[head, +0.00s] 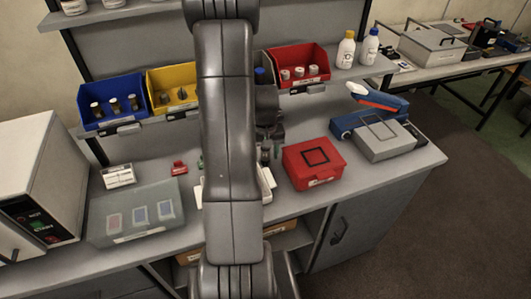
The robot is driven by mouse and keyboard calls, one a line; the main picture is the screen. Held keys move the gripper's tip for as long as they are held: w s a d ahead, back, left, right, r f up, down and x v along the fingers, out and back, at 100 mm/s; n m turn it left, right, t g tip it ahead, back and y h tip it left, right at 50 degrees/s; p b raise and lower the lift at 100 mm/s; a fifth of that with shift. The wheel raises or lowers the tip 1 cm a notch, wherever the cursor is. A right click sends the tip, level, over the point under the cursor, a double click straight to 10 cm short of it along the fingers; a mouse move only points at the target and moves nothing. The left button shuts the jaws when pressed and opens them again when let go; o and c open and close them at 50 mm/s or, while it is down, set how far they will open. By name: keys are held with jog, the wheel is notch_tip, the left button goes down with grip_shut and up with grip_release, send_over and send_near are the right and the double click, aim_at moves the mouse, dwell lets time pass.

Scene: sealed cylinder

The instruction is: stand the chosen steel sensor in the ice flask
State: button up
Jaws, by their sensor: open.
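My arm runs down the middle of the head view and hides much of the bench behind it. My gripper (270,152) shows in part just right of the arm, dark and pointing down over the bench; its jaws are open, and I see nothing held. A white tray or holder (267,186) shows in part below it, beside the arm. I cannot pick out the steel sensor or the ice flask for certain; the arm may hide them.
Blue (112,101), yellow (172,88) and red (297,70) bins with small parts stand on the shelf. A red box (313,164) and a blue-grey device (375,132) stand on the right. A translucent box (135,215) and a white machine (38,185) stand on the left.

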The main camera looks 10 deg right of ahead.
jog(key=shift+o, duration=0.4)
notch_tip(320, 180, up, 12)
jog(key=shift+f+b, duration=0.1)
jog(key=shift+b, duration=0.6)
jog(key=shift+w+d+r+m+b, duration=0.1)
jog(key=shift+w+r+m+b, duration=0.35)
jog(key=shift+b, duration=0.75)
notch_tip(320, 180, down, 6)
jog(key=m+b, duration=0.3)
jog(key=shift+s+d+r+m, duration=0.1)
jog(key=shift+s+r+m, duration=0.05)
jog(key=shift+r+m, duration=0.15)
notch_tip(320, 180, down, 5)
jog(key=shift+s+f, duration=0.15)
grip_shut()
